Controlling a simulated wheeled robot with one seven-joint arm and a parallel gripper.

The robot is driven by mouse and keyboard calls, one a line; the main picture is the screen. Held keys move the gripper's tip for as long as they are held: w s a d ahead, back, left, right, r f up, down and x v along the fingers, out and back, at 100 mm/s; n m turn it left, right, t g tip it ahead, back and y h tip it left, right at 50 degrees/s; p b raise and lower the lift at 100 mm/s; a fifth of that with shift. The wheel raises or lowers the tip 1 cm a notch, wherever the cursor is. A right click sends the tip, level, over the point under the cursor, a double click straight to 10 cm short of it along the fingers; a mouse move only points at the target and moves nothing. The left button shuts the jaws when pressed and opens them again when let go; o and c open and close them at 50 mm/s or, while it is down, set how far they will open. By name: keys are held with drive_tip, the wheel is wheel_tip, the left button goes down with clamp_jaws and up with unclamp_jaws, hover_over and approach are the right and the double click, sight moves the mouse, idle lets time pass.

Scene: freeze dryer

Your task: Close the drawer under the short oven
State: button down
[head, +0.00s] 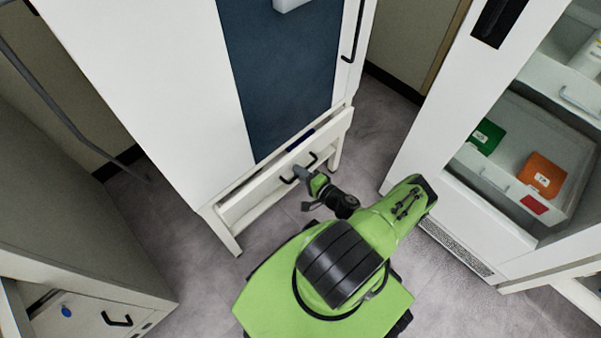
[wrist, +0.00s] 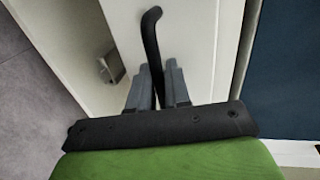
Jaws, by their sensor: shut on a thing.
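The short oven (head: 170,90) is a white cabinet with a dark blue door panel (head: 290,60). The white drawer (head: 262,188) under it stands partly out, with a narrow gap behind its front. My gripper (head: 300,174) is at the black drawer handle (head: 313,158). In the wrist view, the fingers of my gripper (wrist: 158,85) are shut on the handle (wrist: 151,30), one on each side of its bar. The white drawer front (wrist: 185,45) lies behind the fingers.
An open white cabinet (head: 455,100) stands to the right, with a green box (head: 486,137) and an orange box (head: 541,174) inside. Another cabinet with a black-handled drawer (head: 85,318) is at the lower left. Grey floor (head: 185,225) is clear left of my base.

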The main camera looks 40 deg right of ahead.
sight(291, 165)
drive_tip(key=x, duration=0.4)
drive_tip(key=shift+r, duration=0.4)
drive_tip(key=shift+w+d, duration=0.1)
drive_tip(key=shift+w, duration=0.2)
drive_tip(key=shift+r, duration=0.1)
drive_tip(key=c, duration=1.3)
unclamp_jaws()
drive_tip(key=shift+w, duration=0.1)
drive_tip(key=shift+c, duration=0.2)
